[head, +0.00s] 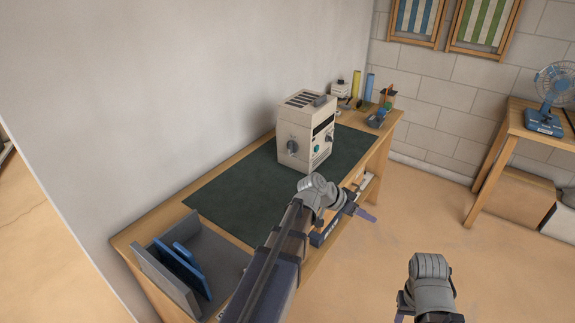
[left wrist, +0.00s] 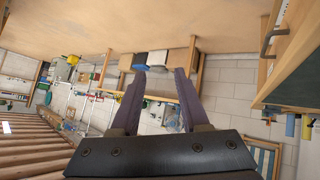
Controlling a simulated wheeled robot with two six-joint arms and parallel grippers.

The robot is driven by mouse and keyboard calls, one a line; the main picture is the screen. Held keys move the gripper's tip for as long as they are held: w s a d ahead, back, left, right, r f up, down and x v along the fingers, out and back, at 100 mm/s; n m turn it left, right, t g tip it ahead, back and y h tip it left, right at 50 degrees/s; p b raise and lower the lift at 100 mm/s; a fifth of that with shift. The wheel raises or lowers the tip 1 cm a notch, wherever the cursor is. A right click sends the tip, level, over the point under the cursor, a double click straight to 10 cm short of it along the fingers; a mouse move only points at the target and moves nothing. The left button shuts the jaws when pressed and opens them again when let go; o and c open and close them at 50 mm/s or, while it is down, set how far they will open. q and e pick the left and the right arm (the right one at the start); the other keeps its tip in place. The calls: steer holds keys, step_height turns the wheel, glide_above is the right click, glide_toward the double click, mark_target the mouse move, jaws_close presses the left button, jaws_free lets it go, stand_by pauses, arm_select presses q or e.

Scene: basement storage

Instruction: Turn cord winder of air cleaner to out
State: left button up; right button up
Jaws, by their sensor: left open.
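The air cleaner (head: 301,134) is a cream box with a handle and dark slots on top. It stands upright on a dark green mat on the desk. A dark round knob (head: 292,146) is on its left face, and a teal knob (head: 316,149) is on its front face. I cannot tell which part is the cord winder. My left gripper (head: 343,226) is open and empty, beside the desk's front edge and apart from the air cleaner. Its purple fingers spread apart in the left wrist view (left wrist: 160,72). My right gripper (head: 428,304) is low at the bottom right, its jaws unclear.
The desk's green mat (head: 235,192) has bare room left of the air cleaner. A grey tray with blue panels (head: 182,264) sits at the near end. Small bottles and a pen holder (head: 388,97) stand at the far end. A blue fan (head: 548,100) stands on another table.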

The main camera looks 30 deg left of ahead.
arm_select(q)
steer(key=w+a+t+b, duration=0.1)
steer(key=w+a, duration=0.1)
steer(key=a, duration=0.3)
steer(key=w+a+t+b, duration=0.1)
steer(key=w+a+t, duration=0.1)
steer(key=a, duration=0.2)
steer(key=w+a+n+t+b, duration=0.1)
steer(key=w+a+t+b, duration=0.1)
steer(key=a, duration=0.3)
steer(key=shift+w+a, duration=0.3)
steer(key=shift+w, duration=0.2)
steer(key=w+a+r+n+t+y+b, duration=0.1)
steer(key=a+r+n+t+y+b, duration=0.2)
steer(key=a, duration=0.9)
steer(key=t+y+b, duration=0.1)
steer(key=t+y, duration=0.2)
glide_toward(289, 147)
steer(key=shift+w+d+r, duration=0.1)
steer(key=shift+w+d, duration=0.05)
steer(key=shift+w, duration=1.95)
steer(key=shift+w+d+r, duration=0.1)
steer(key=shift+w+d, duration=0.05)
steer(key=shift+w, duration=2)
arm_select(e)
step_height(289, 147, down, 11)
steer(key=shift+r, duration=0.15)
arm_select(q)
jaws_close()
